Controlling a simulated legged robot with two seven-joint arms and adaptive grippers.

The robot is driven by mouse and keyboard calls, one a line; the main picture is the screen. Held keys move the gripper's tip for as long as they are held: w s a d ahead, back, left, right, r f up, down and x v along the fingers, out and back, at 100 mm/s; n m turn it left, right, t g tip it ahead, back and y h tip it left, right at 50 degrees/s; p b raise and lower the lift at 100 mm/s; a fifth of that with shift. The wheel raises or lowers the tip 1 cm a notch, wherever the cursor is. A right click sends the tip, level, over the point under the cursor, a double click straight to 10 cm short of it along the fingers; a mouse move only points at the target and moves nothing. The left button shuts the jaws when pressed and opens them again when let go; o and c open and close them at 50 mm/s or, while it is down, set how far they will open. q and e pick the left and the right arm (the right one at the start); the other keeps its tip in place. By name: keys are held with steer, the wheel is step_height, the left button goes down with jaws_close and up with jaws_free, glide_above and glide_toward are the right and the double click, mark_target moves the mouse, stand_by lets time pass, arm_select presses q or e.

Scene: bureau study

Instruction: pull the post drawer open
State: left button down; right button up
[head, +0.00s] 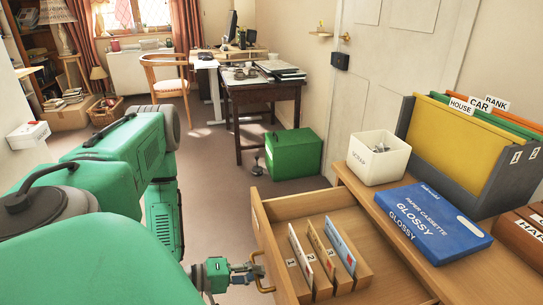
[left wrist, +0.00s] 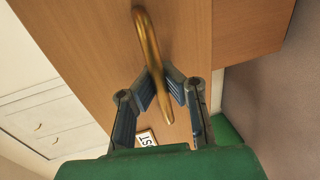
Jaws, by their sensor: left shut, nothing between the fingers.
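The post drawer (head: 268,238) is wooden and stands pulled out from the desk, its inside showing in the head view. Numbered dividers stand in a wooden rack (head: 322,283) inside it. Its brass handle (head: 260,265) also shows in the left wrist view (left wrist: 152,55), with a partly hidden label (left wrist: 147,138) ending in "ST". My left gripper (head: 255,273) is at the handle. In the left wrist view its fingertips (left wrist: 163,88) come together at the brass bar with nothing gripped; whether they touch it I cannot tell. My right gripper is not in view.
On the desktop (head: 372,202) stand a white scrap bin (head: 378,158), a blue paper cassette box (head: 433,222) and a file holder (head: 465,140). A green box (head: 294,153) is on the floor beyond the drawer.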

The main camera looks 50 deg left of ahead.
arm_select(q)
steer(key=shift+s+a+f, duration=0.1)
steer(key=shift+s+a, duration=0.05)
steer(key=shift+s, duration=0.3)
steer(key=shift+s+a+f, duration=0.1)
steer(key=shift+s, duration=0.3)
steer(key=c, duration=1.6)
jaws_free()
steer(key=shift+w, duration=0.1)
steer(key=shift+r, duration=0.1)
steer(key=v, duration=1.2)
steer(key=shift+a, duration=0.15)
